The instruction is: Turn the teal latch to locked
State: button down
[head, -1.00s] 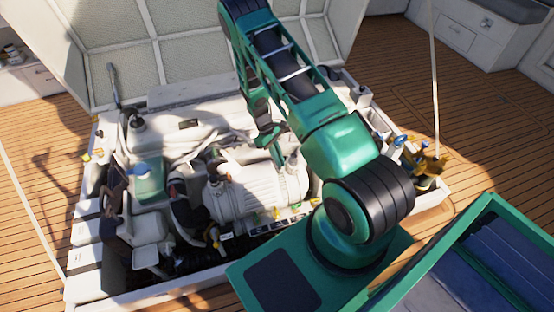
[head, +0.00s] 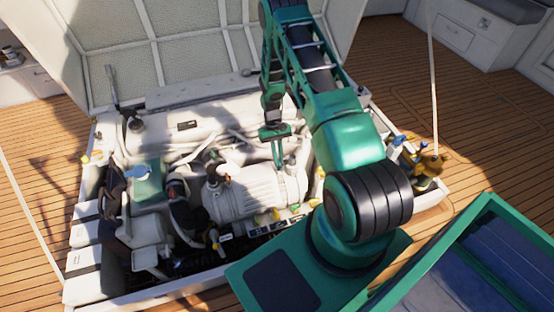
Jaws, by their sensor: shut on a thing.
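My gripper (head: 277,158) points down over the middle of the engine bay, just behind the white ribbed cylinder (head: 250,193). Its teal fingers look close together and shut on a small part there. The teal latch cannot be told apart from the teal fingers at this size, and whether it stands locked cannot be seen. My arm comes in from the right and hides part of the bay's right side.
A translucent green tank (head: 148,184) stands at the bay's left. Black hoses and white pipes crowd around the cylinder. The raised hatch lid (head: 190,50) stands behind. A yellow-brown part (head: 430,165) sits at the right rim. Wooden deck (head: 480,130) lies clear on the right.

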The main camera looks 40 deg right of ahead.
jog(key=shift+w, duration=0.1)
dwell(0.3)
jog(key=c, duration=1.8)
grip_release()
jog(key=shift+c, duration=0.2)
jog(key=v, duration=1)
jog(key=shift+r, duration=0.35)
jog(key=shift+w+d, duration=0.15)
